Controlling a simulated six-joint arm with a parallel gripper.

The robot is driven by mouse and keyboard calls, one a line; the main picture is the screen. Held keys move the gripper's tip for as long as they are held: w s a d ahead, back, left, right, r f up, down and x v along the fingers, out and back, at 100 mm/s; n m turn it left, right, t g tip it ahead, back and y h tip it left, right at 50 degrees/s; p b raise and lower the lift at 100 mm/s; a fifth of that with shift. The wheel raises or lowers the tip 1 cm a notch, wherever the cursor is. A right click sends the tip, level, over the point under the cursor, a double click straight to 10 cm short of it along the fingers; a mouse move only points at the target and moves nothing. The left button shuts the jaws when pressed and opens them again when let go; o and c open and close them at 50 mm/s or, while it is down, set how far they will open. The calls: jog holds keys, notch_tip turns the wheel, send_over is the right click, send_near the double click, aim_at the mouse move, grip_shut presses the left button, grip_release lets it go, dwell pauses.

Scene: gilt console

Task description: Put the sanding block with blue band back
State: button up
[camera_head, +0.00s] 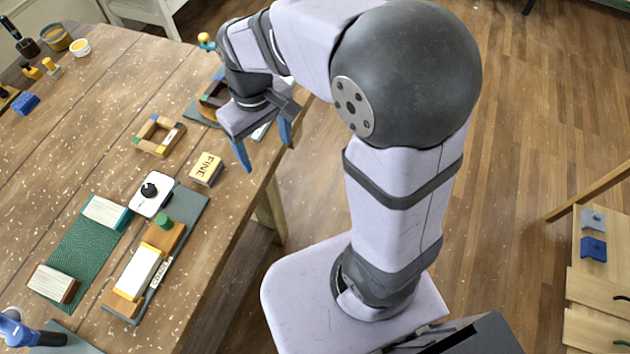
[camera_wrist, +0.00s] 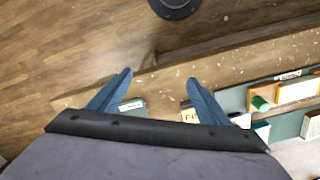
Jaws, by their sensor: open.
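My gripper (camera_head: 266,152) is open and empty, with its two blue fingers pointing down over the table's right edge. In the wrist view my gripper (camera_wrist: 160,78) shows nothing between its fingers. A small yellowish block marked FINE (camera_head: 207,168) with a dark bluish lower side sits on the table, left of my fingers and apart from them. In the wrist view the FINE block (camera_wrist: 189,116) is partly hidden by the right finger. A pale block with a teal-blue side (camera_head: 105,211) lies at the upper end of a green mat (camera_head: 78,245). I cannot tell which carries the named blue band.
A brown-sided block (camera_head: 53,283) lies on the green mat's lower end. A grey tray (camera_head: 192,208) holds a long wooden sander. A wooden frame (camera_head: 158,135) and a white dish with a black knob (camera_head: 151,195) stand nearby. Another grey mat (camera_wrist: 131,104) lies near the table edge.

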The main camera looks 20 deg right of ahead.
jog(key=s+d+f+m, duration=0.4)
jog(key=s+d, duration=0.3)
jog(key=s, duration=0.3)
jog(key=shift+d+f, duration=0.15)
jog(key=shift+f, duration=0.5)
